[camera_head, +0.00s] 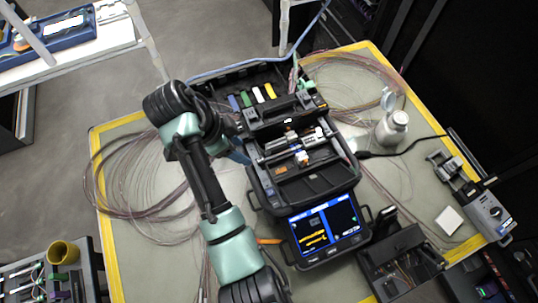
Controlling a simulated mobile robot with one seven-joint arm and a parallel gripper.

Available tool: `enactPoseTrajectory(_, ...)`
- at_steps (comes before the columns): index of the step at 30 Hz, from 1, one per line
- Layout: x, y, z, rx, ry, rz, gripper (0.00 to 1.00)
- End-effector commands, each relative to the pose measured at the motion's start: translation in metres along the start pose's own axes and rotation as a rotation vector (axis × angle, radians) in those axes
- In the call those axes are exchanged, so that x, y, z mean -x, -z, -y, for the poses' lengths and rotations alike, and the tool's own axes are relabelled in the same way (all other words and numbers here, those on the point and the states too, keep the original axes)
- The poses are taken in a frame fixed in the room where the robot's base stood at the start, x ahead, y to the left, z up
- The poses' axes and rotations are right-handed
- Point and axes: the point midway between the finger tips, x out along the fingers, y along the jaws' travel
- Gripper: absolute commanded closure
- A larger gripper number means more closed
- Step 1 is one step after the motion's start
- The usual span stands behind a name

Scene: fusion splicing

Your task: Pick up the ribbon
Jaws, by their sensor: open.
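Thin pinkish ribbon fibre lies in loose loops (135,192) on the left side of the table. More loops of thin fibre (345,72) lie at the back right. I cannot tell which strand is the single ribbon. My arm reaches up from the bottom, left of the black fusion splicer (262,190), and bends over near its left side. My gripper (239,153) is small and partly hidden there by my arm, close to the splicer's left edge. It is open, and I see no ribbon between its fingers.
The splicer's lit screen (325,228) faces the front. A white bottle (392,127) stands to the right. A black open case (402,262) and a grey device (488,213) with a cable sit at the right front. The yellow-edged table (118,262) has some bare room at front left.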

Motion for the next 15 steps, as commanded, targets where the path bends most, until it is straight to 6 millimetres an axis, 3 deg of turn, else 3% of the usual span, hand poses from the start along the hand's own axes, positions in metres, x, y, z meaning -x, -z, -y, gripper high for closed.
enactPoseTrajectory(11,-0.035,0.001,-0.003,-0.001,-0.002,0.001,0.45)
enactPoseTrajectory(15,-0.058,0.0,-0.006,0.0,-0.003,0.0,0.45)
